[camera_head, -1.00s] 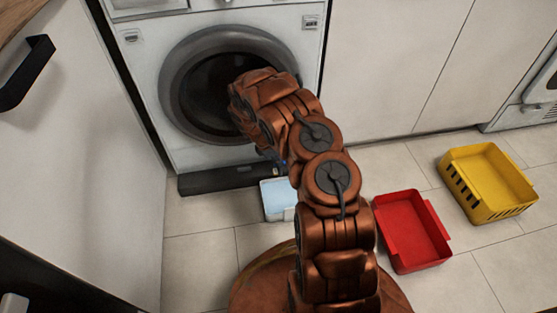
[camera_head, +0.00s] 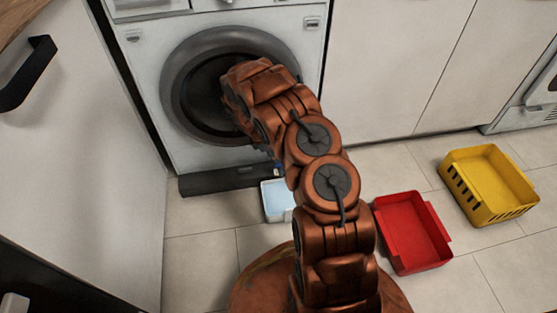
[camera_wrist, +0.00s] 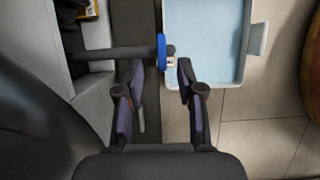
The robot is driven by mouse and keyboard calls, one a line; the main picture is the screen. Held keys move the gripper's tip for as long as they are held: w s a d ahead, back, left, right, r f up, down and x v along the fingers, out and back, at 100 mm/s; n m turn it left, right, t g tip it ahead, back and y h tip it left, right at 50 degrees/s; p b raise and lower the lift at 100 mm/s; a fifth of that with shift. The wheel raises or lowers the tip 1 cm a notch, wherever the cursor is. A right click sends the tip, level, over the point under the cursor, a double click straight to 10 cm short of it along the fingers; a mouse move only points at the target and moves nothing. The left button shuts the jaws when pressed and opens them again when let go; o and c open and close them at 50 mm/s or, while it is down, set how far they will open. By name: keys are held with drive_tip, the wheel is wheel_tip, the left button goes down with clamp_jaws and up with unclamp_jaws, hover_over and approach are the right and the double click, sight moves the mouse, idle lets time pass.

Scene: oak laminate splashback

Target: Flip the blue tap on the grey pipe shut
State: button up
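In the wrist view the grey pipe (camera_wrist: 105,53) runs across from the left. Near its right end stands the blue tap (camera_wrist: 161,50), seen as a narrow upright blue lever. My gripper (camera_wrist: 158,72) is open, with one finger on each side and nothing held. The tap lies just beyond the fingertips, roughly between them; I cannot tell whether the right finger touches it. In the head view only a small bit of the blue tap (camera_head: 278,169) shows beside my arm, and the arm hides the rest.
A pale blue tray (camera_wrist: 205,45) lies on the floor beyond the pipe end. The washing machine (camera_head: 158,90) stands behind, with a black plinth (camera_head: 215,180) below. A red bin (camera_head: 412,235) and a yellow crate (camera_head: 487,185) sit on the tiles to the right.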

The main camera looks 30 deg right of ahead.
drive_tip(key=s+v, duration=0.1)
drive_tip(key=v, duration=0.6)
drive_tip(key=shift+w+r, duration=0.2)
drive_tip(key=shift+w, duration=0.2)
drive_tip(key=shift+a, duration=0.1)
drive_tip(key=s+a+r+m+p, duration=0.2)
drive_tip(key=s+r+p, duration=0.4)
drive_tip(key=r, duration=0.7)
drive_tip(key=s+a+r+m+y+p, duration=0.1)
drive_tip(key=s+a+r+m+p, duration=0.15)
drive_tip(key=r+p, duration=0.8)
drive_tip(key=s+a+r+m+p, duration=0.25)
drive_tip(key=s+r, duration=0.25)
drive_tip(key=r, duration=1.2)
drive_tip(key=s+a+r+m+y+p, duration=0.1)
drive_tip(key=s+a+r+m+p, duration=0.1)
drive_tip(key=s+a+r+p, duration=0.2)
drive_tip(key=s+a+r+m+y+p, duration=0.1)
drive_tip(key=s+a+r+p, duration=0.3)
drive_tip(key=s+r+p, duration=0.7)
drive_tip(key=s+a+r+m+y+p, duration=0.1)
drive_tip(key=s+a+r+m+p, duration=0.2)
drive_tip(key=s+r+p, duration=0.5)
drive_tip(key=s+a+r, duration=0.1)
drive_tip(key=s+r, duration=0.2)
drive_tip(key=r, duration=0.4)
drive_tip(key=shift+s+a, duration=0.35)
